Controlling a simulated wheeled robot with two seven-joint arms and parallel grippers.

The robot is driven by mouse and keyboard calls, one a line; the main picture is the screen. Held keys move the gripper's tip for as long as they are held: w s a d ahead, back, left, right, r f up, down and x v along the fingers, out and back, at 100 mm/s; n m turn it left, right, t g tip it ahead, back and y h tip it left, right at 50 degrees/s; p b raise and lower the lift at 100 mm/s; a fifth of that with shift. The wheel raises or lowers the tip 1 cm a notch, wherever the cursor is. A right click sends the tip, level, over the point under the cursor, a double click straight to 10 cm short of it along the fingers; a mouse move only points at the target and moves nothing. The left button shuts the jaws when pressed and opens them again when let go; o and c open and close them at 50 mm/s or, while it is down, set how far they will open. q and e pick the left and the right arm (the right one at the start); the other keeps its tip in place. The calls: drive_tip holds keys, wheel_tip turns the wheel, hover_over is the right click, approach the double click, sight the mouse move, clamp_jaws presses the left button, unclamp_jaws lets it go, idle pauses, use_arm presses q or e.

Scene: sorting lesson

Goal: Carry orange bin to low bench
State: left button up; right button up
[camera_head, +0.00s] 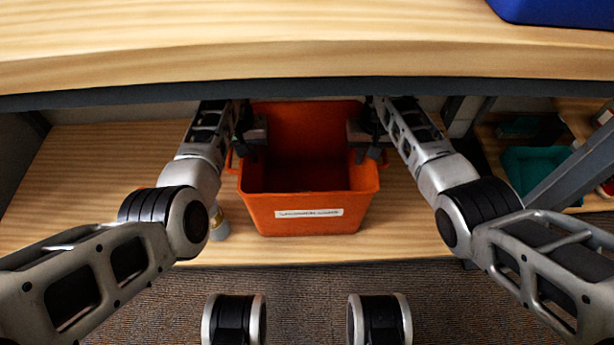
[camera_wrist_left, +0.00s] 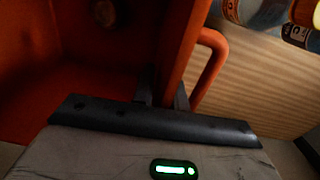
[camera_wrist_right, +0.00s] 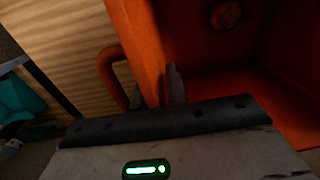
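The orange bin (camera_head: 307,214) stands upright over a low wooden surface (camera_head: 100,190), beneath a higher wooden top; I cannot tell whether its base touches the wood. It has a white label on its front and a handle on each side. My left gripper (camera_head: 252,140) is at its left wall and my right gripper (camera_head: 368,140) at its right wall. In the left wrist view, the fingers (camera_wrist_left: 166,92) straddle the bin wall closely beside a handle (camera_wrist_left: 212,65). In the right wrist view, the fingers (camera_wrist_right: 155,90) do the same. The bin's inside is dark, with a dim round shape.
The higher wooden top (camera_head: 300,55) overhangs the bin's back, with a blue container (camera_head: 560,12) on it. A small jar-like object (camera_head: 218,222) stands left of the bin. A teal bin (camera_head: 540,172) and a grey post (camera_head: 575,160) are at the right. Carpet lies in front.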

use_arm(q)
clamp_jaws()
use_arm(e)
clamp_jaws()
idle(1.1)
use_arm(q)
drive_tip(key=shift+r, duration=0.2)
use_arm(e)
drive_tip(key=shift+r, duration=0.15)
